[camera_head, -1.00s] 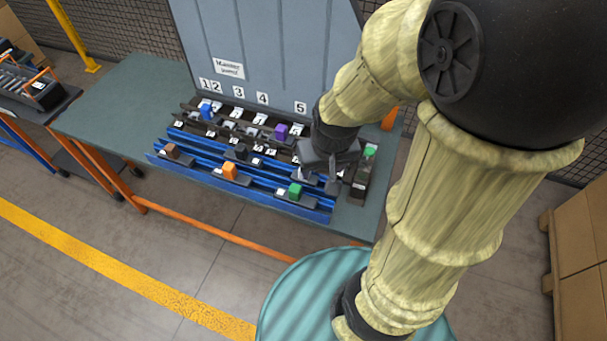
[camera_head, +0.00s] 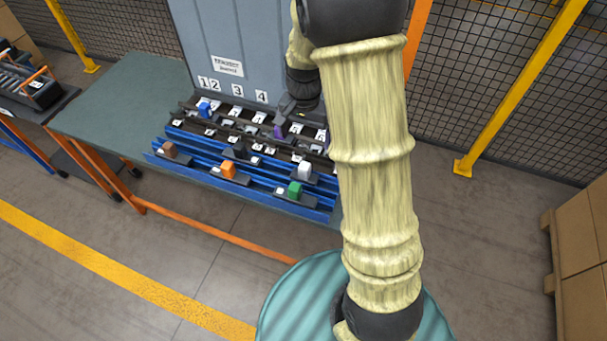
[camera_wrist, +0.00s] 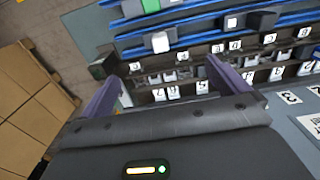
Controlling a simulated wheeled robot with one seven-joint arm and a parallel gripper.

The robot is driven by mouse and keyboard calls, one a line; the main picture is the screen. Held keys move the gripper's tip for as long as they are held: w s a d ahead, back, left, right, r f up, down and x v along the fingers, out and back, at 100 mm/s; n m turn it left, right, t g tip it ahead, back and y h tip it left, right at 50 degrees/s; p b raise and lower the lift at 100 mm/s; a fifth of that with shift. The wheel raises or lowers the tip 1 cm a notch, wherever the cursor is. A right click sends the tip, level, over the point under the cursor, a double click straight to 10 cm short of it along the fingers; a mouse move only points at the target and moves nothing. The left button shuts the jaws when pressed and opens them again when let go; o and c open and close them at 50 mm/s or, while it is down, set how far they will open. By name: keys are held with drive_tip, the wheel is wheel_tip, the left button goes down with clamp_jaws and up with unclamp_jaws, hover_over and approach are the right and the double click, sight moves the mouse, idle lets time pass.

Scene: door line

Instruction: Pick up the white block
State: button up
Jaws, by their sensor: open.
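The white block (camera_head: 304,168) sits upright in a dark holder on the blue rails at the right part of the rack, behind the green block (camera_head: 295,189). In the wrist view the white block (camera_wrist: 160,42) shows beyond my fingertips, at upper centre. My gripper (camera_wrist: 168,82) is open, with nothing between its two fingers, and is apart from the white block. In the head view my gripper (camera_head: 292,106) is at the back of the rack near the grey panel, partly hidden by my arm.
The grey panel (camera_head: 225,40) stands behind. The table's left part (camera_head: 110,95) is clear.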

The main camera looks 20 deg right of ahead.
sight(304, 173)
wheel_tip(304, 173, down, 12)
drive_tip(key=shift+f+p, duration=0.1)
drive_tip(key=shift+p, duration=0.65)
drive_tip(key=shift+f, duration=0.1)
drive_tip(key=shift+w+d+f+p, duration=0.1)
drive_tip(key=shift+f+p, duration=0.3)
drive_tip(key=shift+f, duration=0.85)
drive_tip(key=shift+w+f+p, duration=0.1)
drive_tip(key=shift+f+p, duration=0.3)
drive_tip(key=shift+f, duration=0.85)
drive_tip(key=shift+s, duration=0.1)
drive_tip(key=shift+c, duration=0.2)
drive_tip(key=c, duration=1.2)
drive_tip(key=shift+r, duration=0.15)
wheel_tip(304, 173, up, 10)
drive_tip(key=shift+f+b, duration=0.1)
drive_tip(key=shift+b, duration=0.75)
